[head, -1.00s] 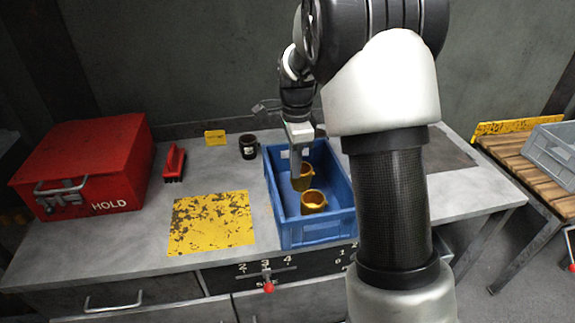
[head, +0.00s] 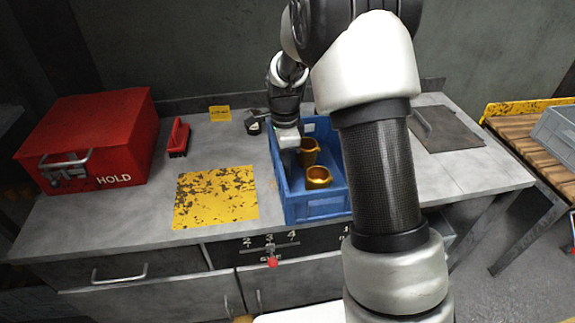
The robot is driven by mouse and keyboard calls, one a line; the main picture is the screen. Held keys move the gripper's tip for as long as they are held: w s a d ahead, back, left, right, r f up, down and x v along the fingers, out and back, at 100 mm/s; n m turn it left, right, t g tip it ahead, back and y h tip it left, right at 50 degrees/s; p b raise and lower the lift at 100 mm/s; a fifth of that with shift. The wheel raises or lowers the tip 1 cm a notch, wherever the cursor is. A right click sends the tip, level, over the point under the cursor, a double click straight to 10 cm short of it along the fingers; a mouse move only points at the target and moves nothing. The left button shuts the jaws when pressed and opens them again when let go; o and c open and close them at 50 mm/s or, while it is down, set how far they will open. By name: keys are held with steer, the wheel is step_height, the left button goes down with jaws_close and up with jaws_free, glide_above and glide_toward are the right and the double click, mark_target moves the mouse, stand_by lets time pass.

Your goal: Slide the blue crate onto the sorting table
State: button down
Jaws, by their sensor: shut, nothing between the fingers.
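The blue crate (head: 318,207) stands on the grey workbench, right of the yellow worn patch. It holds two brass-coloured cup-like parts: one upright near the front (head: 318,178) and one behind it (head: 308,151). My gripper (head: 289,157) is shut and empty. It points down at the crate's left side, near the inner face of the left wall; I cannot tell whether it touches. My arm hides the crate's right side. A slatted wooden table (head: 535,150) stands to the right, apart from the workbench; I cannot tell whether it is the sorting table.
A dark mug (head: 254,123) lies tilted near the crate's far left corner. A red HOLD box (head: 90,140), a red brush (head: 179,137) and a yellow card (head: 220,113) are on the left. A dark plate (head: 445,130) lies right. A grey crate (head: 560,135) occupies the wooden table.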

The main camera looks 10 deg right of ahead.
steer(key=a+p, duration=0.1)
steer(key=a, duration=0.8)
steer(key=a+p, duration=0.2)
steer(key=a, duration=0.7)
steer(key=a+p, duration=0.1)
steer(key=a, duration=0.8)
steer(key=shift+s+a, duration=0.2)
steer(key=shift+s, duration=0.15)
